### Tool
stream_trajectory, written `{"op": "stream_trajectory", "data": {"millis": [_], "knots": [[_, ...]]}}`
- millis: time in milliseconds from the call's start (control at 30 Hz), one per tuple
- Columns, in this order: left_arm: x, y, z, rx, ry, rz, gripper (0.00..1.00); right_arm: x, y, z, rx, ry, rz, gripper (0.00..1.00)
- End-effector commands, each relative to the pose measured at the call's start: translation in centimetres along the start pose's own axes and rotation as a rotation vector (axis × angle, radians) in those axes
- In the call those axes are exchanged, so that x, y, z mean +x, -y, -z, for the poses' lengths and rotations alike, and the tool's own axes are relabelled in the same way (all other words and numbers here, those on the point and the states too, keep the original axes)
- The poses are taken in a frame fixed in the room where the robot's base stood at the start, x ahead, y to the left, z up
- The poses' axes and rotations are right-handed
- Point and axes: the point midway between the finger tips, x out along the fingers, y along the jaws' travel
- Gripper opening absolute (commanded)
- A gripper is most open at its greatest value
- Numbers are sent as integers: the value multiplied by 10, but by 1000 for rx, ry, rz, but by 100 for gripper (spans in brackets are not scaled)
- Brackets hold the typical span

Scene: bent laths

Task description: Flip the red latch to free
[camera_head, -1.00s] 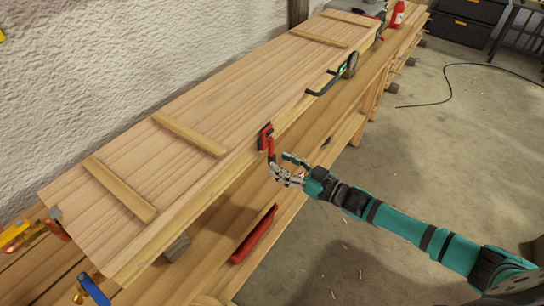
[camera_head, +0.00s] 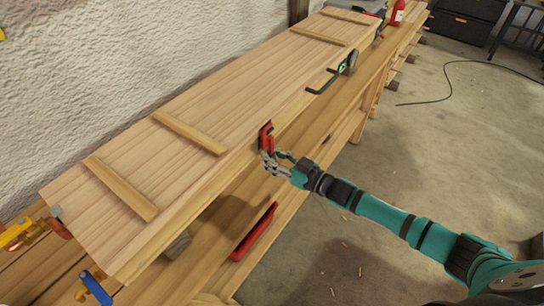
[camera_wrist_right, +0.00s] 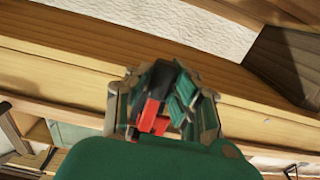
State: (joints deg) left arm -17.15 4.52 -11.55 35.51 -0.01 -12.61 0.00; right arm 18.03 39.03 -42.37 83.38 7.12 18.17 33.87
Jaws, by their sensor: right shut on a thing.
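The red latch (camera_head: 265,135) sits on the front edge of a long wooden panel (camera_head: 200,110), near the middle of its length. My right gripper (camera_head: 270,158) is at the latch's lower end, shut on it. In the right wrist view the red latch (camera_wrist_right: 154,112), with its black part, shows between the fingers of the right gripper (camera_wrist_right: 166,100). The fingers hide some of the latch. My left gripper is not in view.
A black handle (camera_head: 325,82) is fixed on the panel's front edge further back. Blue and orange clamps (camera_head: 95,288) are at the lower left. The floor (camera_head: 430,150) to the right is mostly clear, with a cable.

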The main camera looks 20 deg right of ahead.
Motion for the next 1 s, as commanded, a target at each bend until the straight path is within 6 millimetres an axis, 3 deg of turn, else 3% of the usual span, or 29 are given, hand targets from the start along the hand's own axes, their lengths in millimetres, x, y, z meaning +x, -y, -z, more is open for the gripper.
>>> {"op": "stream_trajectory", "data": {"millis": [567, 1000], "knots": [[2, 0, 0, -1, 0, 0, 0, 0, -2, 0, -29, 0, -1, 0], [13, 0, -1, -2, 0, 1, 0, 0, -21, 2, -329, 0, -1, 0]]}}
